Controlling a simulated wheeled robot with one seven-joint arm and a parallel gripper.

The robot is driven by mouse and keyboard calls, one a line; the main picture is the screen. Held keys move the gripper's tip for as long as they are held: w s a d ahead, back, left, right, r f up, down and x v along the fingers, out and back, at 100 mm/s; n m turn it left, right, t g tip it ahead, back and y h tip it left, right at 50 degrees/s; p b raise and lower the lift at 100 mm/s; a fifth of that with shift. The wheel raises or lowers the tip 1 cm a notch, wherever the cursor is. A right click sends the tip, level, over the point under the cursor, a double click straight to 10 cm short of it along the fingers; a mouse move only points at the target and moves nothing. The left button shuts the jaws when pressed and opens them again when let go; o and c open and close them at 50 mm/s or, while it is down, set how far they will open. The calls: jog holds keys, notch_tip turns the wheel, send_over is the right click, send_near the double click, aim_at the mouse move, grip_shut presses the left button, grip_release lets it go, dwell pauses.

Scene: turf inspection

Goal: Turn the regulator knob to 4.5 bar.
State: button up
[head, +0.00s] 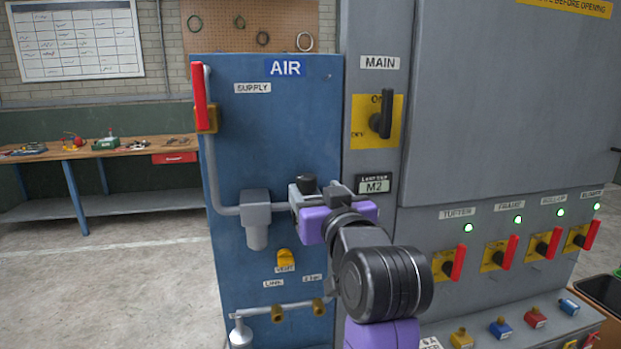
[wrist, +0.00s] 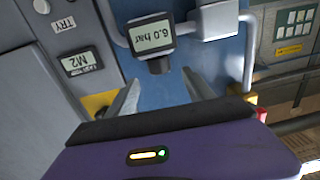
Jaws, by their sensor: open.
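The regulator's display (wrist: 152,34) reads 6.0 bar and appears upside down in the wrist view. The dark regulator knob (wrist: 159,66) sits against the display housing; in the head view it is the black cap (head: 307,184) on the grey regulator on the blue AIR panel. My gripper (wrist: 160,80) is open, its two grey fingers spread with the knob just ahead, roughly centred between the tips. I see no contact with the knob. In the head view my purple hand and wrist cover much of the regulator and its display.
A grey filter (head: 256,215) hangs left of the regulator on the pipe. A yellow knob (head: 286,260) is below. The red supply lever (head: 200,97) is at upper left. The grey cabinet's MAIN switch (head: 381,115) stands close at right.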

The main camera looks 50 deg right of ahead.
aim_at(311, 182)
jog(key=p+x, duration=0.1)
jog(key=x, duration=0.6)
jog(key=shift+w+d, duration=0.2)
jog(key=shift+w, duration=0.1)
grip_shut()
jog(key=shift+s+d+n+y+p, duration=0.1)
jog(key=shift+n+y+p, duration=0.2)
jog(key=shift+y+p, duration=0.15)
